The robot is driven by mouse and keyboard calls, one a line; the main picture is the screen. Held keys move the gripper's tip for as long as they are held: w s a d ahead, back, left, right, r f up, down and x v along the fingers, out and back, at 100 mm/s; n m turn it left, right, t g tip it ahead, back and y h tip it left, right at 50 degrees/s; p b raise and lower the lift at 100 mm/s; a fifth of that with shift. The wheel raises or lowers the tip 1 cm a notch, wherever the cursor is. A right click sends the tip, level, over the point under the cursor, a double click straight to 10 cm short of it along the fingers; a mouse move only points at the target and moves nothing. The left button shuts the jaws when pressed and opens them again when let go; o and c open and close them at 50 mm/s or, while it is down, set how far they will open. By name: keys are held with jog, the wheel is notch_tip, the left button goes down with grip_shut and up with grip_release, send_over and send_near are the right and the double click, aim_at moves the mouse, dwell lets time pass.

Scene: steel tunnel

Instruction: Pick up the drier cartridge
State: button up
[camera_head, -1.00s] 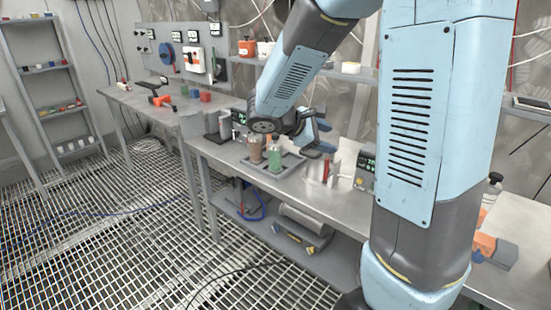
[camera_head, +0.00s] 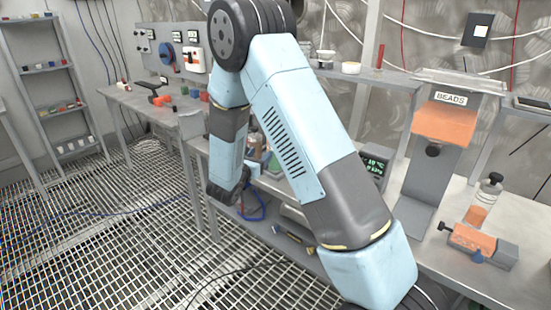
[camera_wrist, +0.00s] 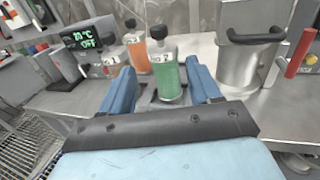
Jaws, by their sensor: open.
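The label writing is too small to read, so I cannot tell which is the drier cartridge. My gripper (camera_wrist: 160,72) is open, with its blue fingers on either side of the green cylinder. The orange one stands just behind, to the left. I cannot tell whether the fingers touch the green cylinder. In the head view my arm hides most of the gripper and the cylinders.
In the wrist view, a metal canister (camera_wrist: 250,60) with a black handle stands close on the right, and a temperature unit (camera_wrist: 90,40) at the left. In the head view, a BEADS dispenser (camera_head: 440,125), an orange-filled bottle (camera_head: 475,215) and an orange clamp-like device (camera_head: 478,240) occupy the right bench.

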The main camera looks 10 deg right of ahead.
jog(key=shift+r+x, duration=0.15)
jog(key=shift+x, duration=3.25)
jog(key=shift+r+x, duration=0.1)
jog(key=shift+x, duration=3.25)
jog(key=shift+c, duration=0.3)
grip_shut()
